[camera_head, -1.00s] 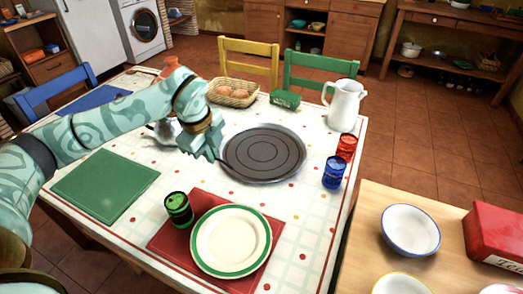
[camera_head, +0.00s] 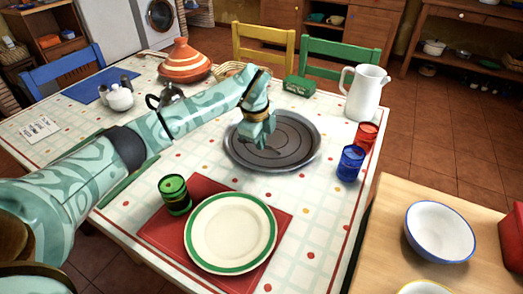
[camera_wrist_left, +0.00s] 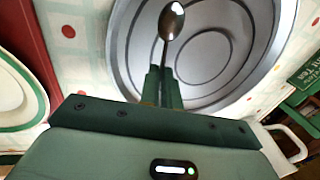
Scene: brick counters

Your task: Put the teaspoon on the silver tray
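The silver tray (camera_head: 302,145) is a round grey metal tray with ring grooves, lying flat on the table. It also fills much of the left wrist view (camera_wrist_left: 236,48). My left gripper (camera_head: 260,138) is over the left middle part of the tray, pointing down. In the left wrist view its green fingers (camera_wrist_left: 163,84) are shut on the teaspoon (camera_wrist_left: 171,22), whose shiny bowl sticks out beyond the fingertips, over the tray. The teaspoon's handle is partly hidden between the fingers. I cannot tell whether the spoon touches the tray. My right gripper is not in view.
A white pitcher (camera_head: 365,93), a red glass (camera_head: 366,136) and a blue glass (camera_head: 350,163) stand right of the tray. A plate (camera_head: 230,233) and green glass (camera_head: 174,194) are in front. A tagine (camera_head: 186,60) and teapot (camera_head: 119,97) stand at the back left.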

